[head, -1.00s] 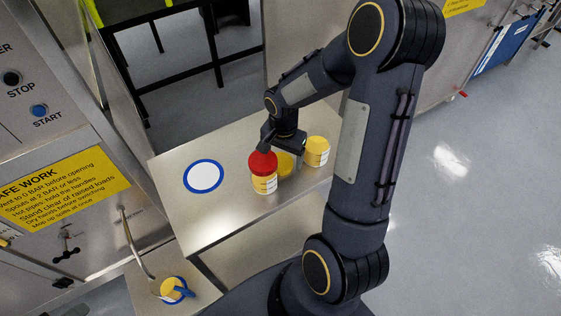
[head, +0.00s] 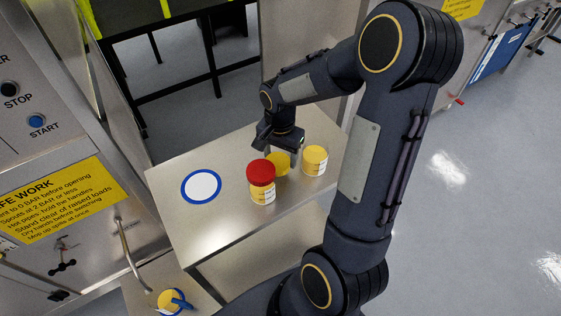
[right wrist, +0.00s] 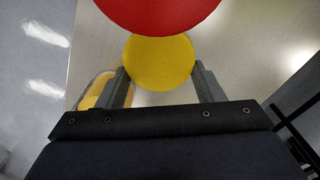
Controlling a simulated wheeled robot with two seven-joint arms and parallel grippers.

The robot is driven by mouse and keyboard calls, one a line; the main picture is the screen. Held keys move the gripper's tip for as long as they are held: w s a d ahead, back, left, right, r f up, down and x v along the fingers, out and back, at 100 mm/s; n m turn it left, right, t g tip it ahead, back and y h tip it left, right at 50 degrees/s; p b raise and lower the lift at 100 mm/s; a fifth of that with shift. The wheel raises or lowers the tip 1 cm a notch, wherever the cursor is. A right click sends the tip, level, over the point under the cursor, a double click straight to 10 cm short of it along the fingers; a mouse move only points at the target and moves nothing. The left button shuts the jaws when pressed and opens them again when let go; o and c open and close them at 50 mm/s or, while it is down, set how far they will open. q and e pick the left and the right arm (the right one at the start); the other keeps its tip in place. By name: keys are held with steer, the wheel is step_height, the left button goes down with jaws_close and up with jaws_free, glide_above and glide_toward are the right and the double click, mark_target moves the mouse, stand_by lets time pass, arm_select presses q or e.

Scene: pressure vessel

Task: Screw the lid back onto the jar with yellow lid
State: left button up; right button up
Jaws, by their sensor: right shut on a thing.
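My right gripper (head: 279,152) is over the steel table (head: 225,225), shut on a round yellow thing (head: 278,165), which looks like a yellow lid. In the right wrist view the yellow disc (right wrist: 160,62) sits between the two fingers (right wrist: 163,85). I cannot tell whether anything is under it. A yellow jar (head: 314,161) with a pale label stands just right of the gripper, and its top looks yellow. It shows partly behind a finger in the right wrist view (right wrist: 95,92). My left gripper is not in view.
A yellow jar with a red lid (head: 261,172) stands close in front of the gripper. A white disc with a blue ring (head: 201,187) lies on the table's left, with bare steel around it. A yellow item with a blue part (head: 172,300) is at lower left.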

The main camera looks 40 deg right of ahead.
mark_target(280, 157)
step_height(280, 157, up, 3)
steer(key=shift+r, duration=0.1)
steer(key=w+d+b, duration=0.1)
steer(key=w+d, duration=0.1)
steer(key=w, duration=1.7)
steer(key=shift+w, duration=0.25)
steer(key=shift+d, duration=0.1)
